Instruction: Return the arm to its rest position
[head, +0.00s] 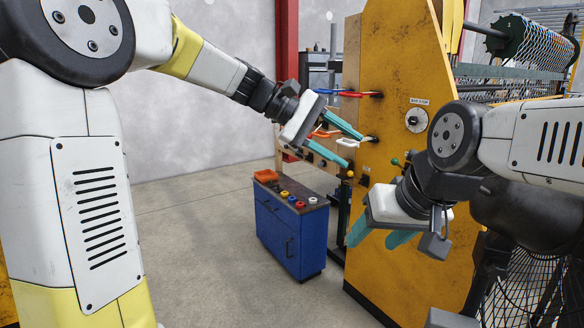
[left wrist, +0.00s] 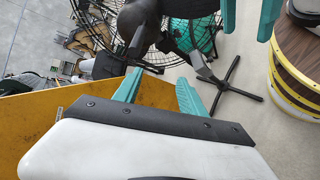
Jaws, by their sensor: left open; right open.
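My left gripper (head: 354,152) is in the middle of the head view, at the end of the arm coming in from the upper left. Its teal fingers are spread apart with nothing between them that I can see held. It is in front of a white handle (head: 352,142) on the yellow machine panel; I cannot tell whether they touch. My right gripper (head: 371,243) is lower and to the right, pointing down, open and empty in front of the panel. The left wrist view shows two pairs of teal fingers, one beyond a white housing and one at the top edge.
The yellow machine panel (head: 392,105) has red, blue and orange handles and a knob (head: 416,121). A blue cabinet (head: 291,236) with coloured parts on top stands behind. The left wrist view shows a fan (left wrist: 172,66) and a striped drum (left wrist: 296,70). The floor at left centre is clear.

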